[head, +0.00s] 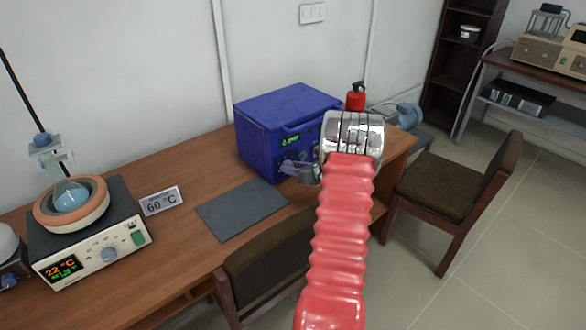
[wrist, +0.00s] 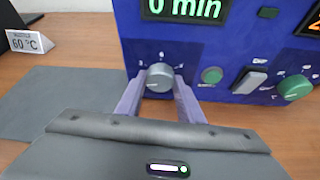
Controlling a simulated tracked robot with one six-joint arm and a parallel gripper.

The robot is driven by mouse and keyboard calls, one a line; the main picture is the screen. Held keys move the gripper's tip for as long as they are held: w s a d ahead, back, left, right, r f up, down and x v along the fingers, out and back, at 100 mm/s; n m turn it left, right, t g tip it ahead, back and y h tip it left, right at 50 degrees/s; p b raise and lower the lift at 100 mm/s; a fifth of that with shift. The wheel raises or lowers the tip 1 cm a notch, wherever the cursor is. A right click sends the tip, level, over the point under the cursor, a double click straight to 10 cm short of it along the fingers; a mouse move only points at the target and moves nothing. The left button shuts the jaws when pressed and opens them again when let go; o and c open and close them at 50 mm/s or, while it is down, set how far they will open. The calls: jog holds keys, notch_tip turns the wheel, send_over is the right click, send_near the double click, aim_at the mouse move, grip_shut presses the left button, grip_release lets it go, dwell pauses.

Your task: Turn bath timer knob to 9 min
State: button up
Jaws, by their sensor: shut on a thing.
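The grey timer knob (wrist: 160,74) sits on the front of the blue box (head: 265,115), below a green display (wrist: 183,9) reading 0 min in the wrist view. My gripper (wrist: 158,88) has one finger on each side of this knob and is shut on it. In the head view my gripper (head: 297,168) is at the box's front, and my arm hides part of that front and the knob. Small marks surround the knob; its pointer direction is hard to read.
Right of the knob are a small green button (wrist: 212,75), a grey switch (wrist: 249,80) and a green knob (wrist: 295,87). A dark mat (head: 240,209) lies before the box. A heater with a flask (head: 105,245) and a 60 °C sign (head: 161,201) stand left. Chairs (head: 450,190) stand nearby.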

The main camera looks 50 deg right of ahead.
aim_at(286, 144)
jog(key=m+y, duration=0.2)
jog(key=m, duration=0.1)
jog(key=shift+s+d+f+t, duration=0.1)
jog(key=shift+d+t, duration=0.2)
jog(key=shift+d, duration=0.05)
jog(key=shift+d+f+m+t+y, duration=0.1)
jog(key=shift+m+t+y, duration=0.3)
jog(key=shift+m, duration=0.45)
jog(key=shift+d+m+t+y, duration=0.1)
jog(key=shift+m+t+y, duration=0.1)
jog(key=shift+m+y, duration=0.5)
jog(key=shift+m, duration=0.25)
jog(key=o, duration=1.1)
jog(key=shift+a, duration=0.1)
notch_tip(286, 144, up, 10)
jog(key=shift+f, duration=0.1)
